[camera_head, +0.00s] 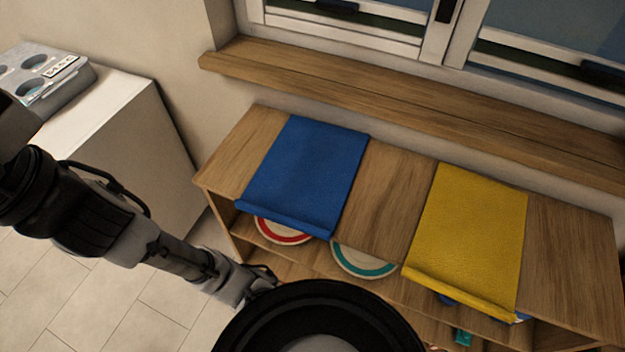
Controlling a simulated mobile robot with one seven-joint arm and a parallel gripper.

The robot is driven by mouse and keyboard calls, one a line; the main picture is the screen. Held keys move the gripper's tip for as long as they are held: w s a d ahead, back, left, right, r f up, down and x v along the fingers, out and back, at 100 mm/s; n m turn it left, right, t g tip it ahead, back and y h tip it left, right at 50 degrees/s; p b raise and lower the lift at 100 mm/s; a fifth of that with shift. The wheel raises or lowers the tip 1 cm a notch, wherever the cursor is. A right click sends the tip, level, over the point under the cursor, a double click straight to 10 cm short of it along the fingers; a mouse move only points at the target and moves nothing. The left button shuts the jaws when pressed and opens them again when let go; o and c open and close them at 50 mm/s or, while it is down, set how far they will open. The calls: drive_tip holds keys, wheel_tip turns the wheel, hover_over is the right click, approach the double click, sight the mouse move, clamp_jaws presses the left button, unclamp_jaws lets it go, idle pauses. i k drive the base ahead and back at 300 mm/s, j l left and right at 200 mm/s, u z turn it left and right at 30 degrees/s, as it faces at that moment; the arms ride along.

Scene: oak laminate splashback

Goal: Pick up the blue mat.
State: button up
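The blue mat (306,172) lies flat on the left part of a wooden shelf unit's top (385,205). Its front edge is folded or rolled and hangs slightly over the unit's front edge. My gripper (262,278) seems to be at the end of my arm, low and in front of the unit, below the mat's front edge and apart from it. It is small, dark and partly hidden behind a black round part in the foreground, so its fingers cannot be made out. Nothing is seen touching the mat.
A yellow mat (470,235) lies to the right on the same top. A red-rimmed plate (283,231) and a teal-rimmed plate (363,262) sit on the shelf below. A white cabinet (120,125) with a grey appliance (45,78) stands left. A wooden sill (400,88) runs behind.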

sight(303, 181)
drive_tip(key=k+l+u, duration=0.15)
drive_tip(key=l, duration=0.2)
drive_tip(key=k+l+u, duration=0.15)
drive_tip(key=l, duration=0.2)
drive_tip(key=k+l+u, duration=0.15)
drive_tip(key=l, duration=0.2)
drive_tip(key=k+l+u, duration=0.15)
drive_tip(key=l, duration=0.2)
drive_tip(key=i, duration=0.5)
